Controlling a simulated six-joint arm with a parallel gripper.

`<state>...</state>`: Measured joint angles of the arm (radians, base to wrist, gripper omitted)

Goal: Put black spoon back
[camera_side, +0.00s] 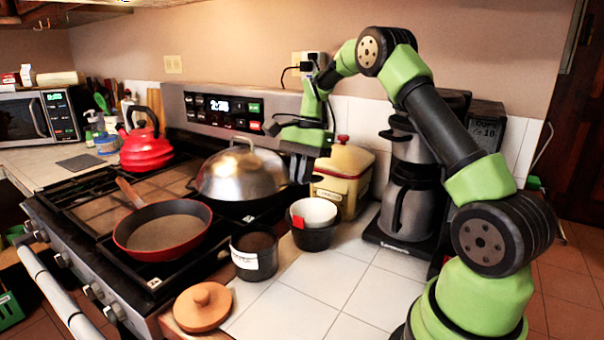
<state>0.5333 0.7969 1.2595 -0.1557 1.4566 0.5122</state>
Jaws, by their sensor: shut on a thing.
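My gripper (300,170) points down between the domed steel lid and the yellow canister, at the back right of the stove. It is shut on a slim dark thing, most likely the black spoon. The spoon's outline cannot be told apart from the dark fingers and the dark pan edge behind them. No other black spoon can be made out on the counter or stove.
A steel lid (242,172) covers a dark pan. A red pan (163,230) and red kettle (145,143) stand on the stove. The yellow canister (342,178), white bowl (314,212), dark cup (254,252) and coffee maker (405,190) crowd the counter. The front tiles (330,290) are clear.

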